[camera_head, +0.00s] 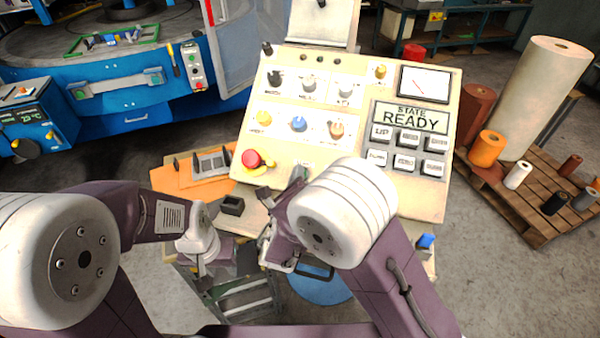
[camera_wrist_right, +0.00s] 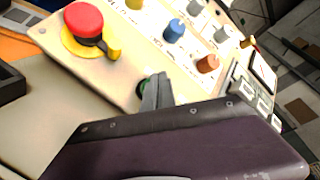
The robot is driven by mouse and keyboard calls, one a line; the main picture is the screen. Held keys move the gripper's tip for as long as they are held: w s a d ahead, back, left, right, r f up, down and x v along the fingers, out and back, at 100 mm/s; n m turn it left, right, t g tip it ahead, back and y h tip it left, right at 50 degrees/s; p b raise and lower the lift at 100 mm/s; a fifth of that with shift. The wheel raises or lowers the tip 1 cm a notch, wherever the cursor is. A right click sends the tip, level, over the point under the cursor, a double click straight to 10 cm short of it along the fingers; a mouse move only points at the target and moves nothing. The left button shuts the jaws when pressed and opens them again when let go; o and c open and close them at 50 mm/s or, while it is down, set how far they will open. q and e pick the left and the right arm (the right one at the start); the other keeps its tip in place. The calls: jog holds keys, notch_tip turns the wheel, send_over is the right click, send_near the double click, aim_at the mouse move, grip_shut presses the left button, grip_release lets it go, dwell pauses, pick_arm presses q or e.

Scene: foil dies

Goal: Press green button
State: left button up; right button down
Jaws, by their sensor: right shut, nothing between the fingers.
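The green button (camera_wrist_right: 143,88) shows in the right wrist view as a small green rim on the sloped cream control panel (camera_wrist_right: 110,75). The fingers of my right gripper (camera_wrist_right: 158,88) cover most of it. They are shut and empty, with the tips at or just in front of the button; I cannot tell whether they touch it. In the head view my right gripper (camera_head: 299,174) is at the lower edge of the panel (camera_head: 285,172), and the button is not clearly visible there. My left gripper (camera_head: 199,217) is low, left of the panel; its jaws are unclear.
A red emergency button (camera_head: 252,159) on a yellow base sits left of my right gripper. Several knobs and a screen (camera_head: 410,117) reading "STATE READY" are higher on the panel. A small black box (camera_head: 232,205) stands on the ledge. A pallet (camera_head: 520,200) with rolls stands right.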

dwell(0.8)
jog(key=shift+w+f, duration=0.25)
jog(key=shift+f, duration=0.1)
jog(key=shift+w+d+f+b, duration=0.15)
jog(key=shift+w+f+b, duration=0.1)
jog(key=shift+f+b, duration=0.3)
dwell(0.6)
jog(key=shift+r, duration=0.2)
jog(key=shift+s+r+p, duration=0.5)
jog(key=shift+r+p, duration=0.1)
jog(key=shift+r, duration=0.1)
jog(key=shift+r, duration=0.1)
